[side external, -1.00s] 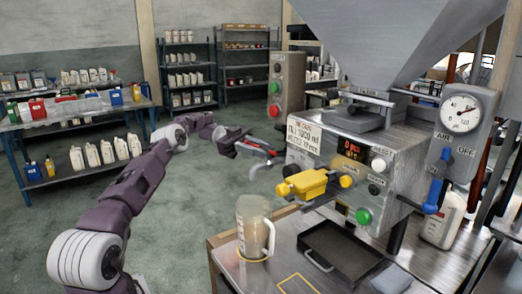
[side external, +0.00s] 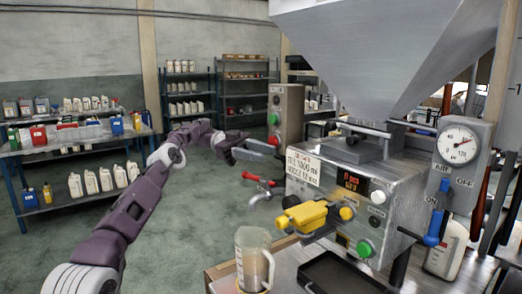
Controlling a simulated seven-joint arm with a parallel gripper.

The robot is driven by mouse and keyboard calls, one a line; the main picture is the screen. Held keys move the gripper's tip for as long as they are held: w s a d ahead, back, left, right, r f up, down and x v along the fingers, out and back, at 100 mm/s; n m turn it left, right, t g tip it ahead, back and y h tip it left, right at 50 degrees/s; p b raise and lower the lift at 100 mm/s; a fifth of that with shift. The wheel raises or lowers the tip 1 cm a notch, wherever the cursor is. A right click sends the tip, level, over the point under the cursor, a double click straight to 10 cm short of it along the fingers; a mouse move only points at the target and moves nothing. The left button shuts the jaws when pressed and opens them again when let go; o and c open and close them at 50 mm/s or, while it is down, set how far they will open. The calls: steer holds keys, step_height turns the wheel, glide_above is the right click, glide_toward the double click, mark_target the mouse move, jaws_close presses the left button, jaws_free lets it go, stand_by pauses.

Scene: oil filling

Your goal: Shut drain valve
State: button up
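The drain valve is the small metal tap (side external: 262,195) on the left side of the filling machine, with a spout curving down. Its red handle (side external: 256,180) lies nearly level above the spout, slanting slightly down to the right. I cannot tell whether the valve is open or shut. My gripper (side external: 268,149) is above the red handle, apart from it in the picture. Its two grey fingers point right and look parted, with nothing seen between them.
The filling machine (side external: 388,187) stands right of my gripper, under a large hopper (side external: 385,55). A yellow nozzle block (side external: 303,215) juts out below. A clear jug (side external: 252,262) and a black tray (side external: 335,275) sit on the bench. A button box (side external: 288,110) stands behind.

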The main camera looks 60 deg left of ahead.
steer(key=shift+r, duration=0.95)
